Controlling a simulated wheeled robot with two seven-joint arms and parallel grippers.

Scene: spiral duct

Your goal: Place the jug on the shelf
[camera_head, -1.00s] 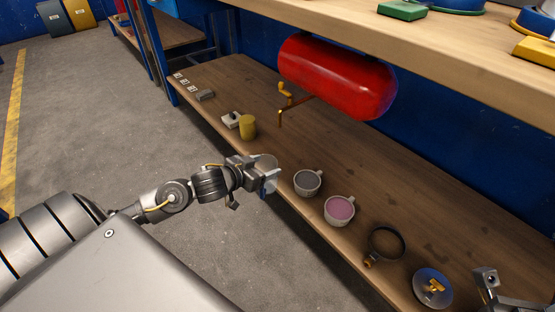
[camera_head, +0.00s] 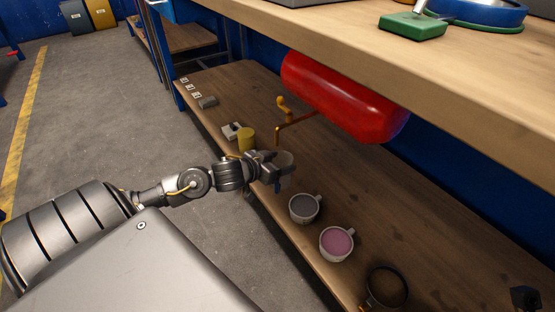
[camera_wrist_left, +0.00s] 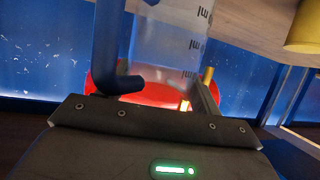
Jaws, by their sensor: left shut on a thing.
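My left gripper (camera_head: 272,172) is shut on the clear measuring jug (camera_head: 286,159), near the front edge of the lower wooden shelf (camera_head: 345,185). In the left wrist view, the jug (camera_wrist_left: 165,45) shows its printed scale, and its blue handle (camera_wrist_left: 107,50) is between the jaws. In the head view, the gripper hides part of the jug. The jug is close to the brass tap (camera_head: 278,132) of the red tank (camera_head: 345,100). I cannot tell whether it touches the shelf. A dark part at the lower right corner may be my right gripper (camera_head: 525,298); its jaws do not show.
A grey-filled mug (camera_head: 304,208) and a pink-filled mug (camera_head: 336,243) stand right of the jug. A yellow cylinder (camera_head: 246,139) stands left. The upper bench (camera_head: 440,75) overhangs the shelf. Bare shelf lies behind the mugs.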

